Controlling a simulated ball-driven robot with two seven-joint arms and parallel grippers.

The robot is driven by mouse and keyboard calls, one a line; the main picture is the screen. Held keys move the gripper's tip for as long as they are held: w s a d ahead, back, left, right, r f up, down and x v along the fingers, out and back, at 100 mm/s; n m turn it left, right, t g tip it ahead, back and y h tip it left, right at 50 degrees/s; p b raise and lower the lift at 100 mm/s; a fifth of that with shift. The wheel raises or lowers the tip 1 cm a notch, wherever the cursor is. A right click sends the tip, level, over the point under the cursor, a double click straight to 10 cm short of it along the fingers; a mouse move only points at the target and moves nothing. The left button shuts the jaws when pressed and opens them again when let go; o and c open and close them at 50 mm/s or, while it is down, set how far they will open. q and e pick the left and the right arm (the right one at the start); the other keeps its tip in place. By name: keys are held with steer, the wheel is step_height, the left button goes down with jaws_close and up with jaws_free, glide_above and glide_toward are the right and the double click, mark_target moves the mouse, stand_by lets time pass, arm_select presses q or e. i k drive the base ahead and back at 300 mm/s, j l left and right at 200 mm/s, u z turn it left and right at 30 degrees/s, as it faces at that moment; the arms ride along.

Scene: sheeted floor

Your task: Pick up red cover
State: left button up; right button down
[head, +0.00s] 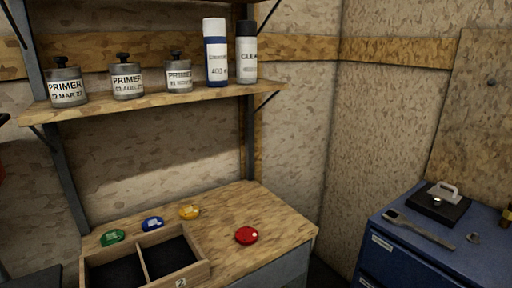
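The red cover (247,235) is a small round disc lying flat on the wooden bench top (270,208), toward its front right. Nothing touches it. Neither of my grippers can be made out in the head view. A green cover (113,237), a blue cover (152,224) and a yellow cover (189,212) lie in a slanted row on the bench, behind a wooden box.
The wooden box (205,270) has dark compartments and stands left of the red cover. A shelf (150,103) above holds three primer tins (127,80) and two spray cans (216,52). A blue cabinet (400,262) with tools stands at the right.

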mark_target(245, 235)
steer(key=l+u, duration=0.25)
steer(key=l, duration=0.45)
steer(key=l+u, duration=0.3)
steer(key=l, duration=0.4)
steer(key=k+j, duration=0.05)
